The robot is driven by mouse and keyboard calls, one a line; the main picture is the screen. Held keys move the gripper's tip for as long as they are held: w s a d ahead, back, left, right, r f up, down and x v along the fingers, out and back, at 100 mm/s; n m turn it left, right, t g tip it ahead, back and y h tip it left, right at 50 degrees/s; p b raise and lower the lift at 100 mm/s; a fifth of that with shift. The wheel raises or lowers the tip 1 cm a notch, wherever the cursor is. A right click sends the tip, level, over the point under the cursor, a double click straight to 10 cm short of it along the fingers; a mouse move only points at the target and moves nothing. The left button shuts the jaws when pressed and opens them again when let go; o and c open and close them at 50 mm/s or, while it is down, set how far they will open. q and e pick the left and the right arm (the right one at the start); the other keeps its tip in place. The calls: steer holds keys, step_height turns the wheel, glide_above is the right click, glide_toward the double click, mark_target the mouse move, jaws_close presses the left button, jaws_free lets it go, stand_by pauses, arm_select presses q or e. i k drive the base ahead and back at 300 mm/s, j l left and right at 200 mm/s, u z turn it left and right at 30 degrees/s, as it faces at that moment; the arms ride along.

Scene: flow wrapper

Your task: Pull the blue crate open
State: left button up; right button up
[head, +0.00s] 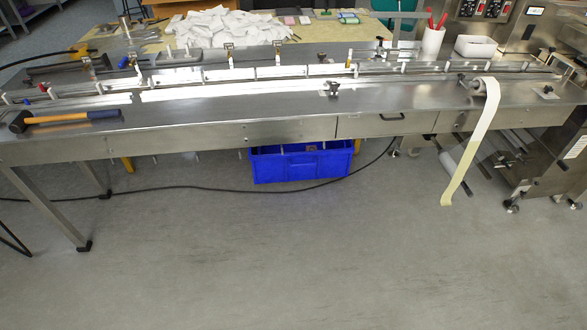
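Neither of my grippers shows in the head view.
The steel table (230,122) spans the view, with a hammer (65,119) at its left end. A paper strip (470,150) hangs down at the right. A black cable (190,187) runs along the floor by the crate. The floor (290,260) in front is clear.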

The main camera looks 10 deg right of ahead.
mark_target(299, 148)
steer(key=i+l+z, duration=0.15)
steer(key=i+z, duration=0.15)
steer(key=i, duration=0.15)
steer(key=i+z, duration=0.3)
steer(key=i+l, duration=0.05)
steer(key=i, duration=0.05)
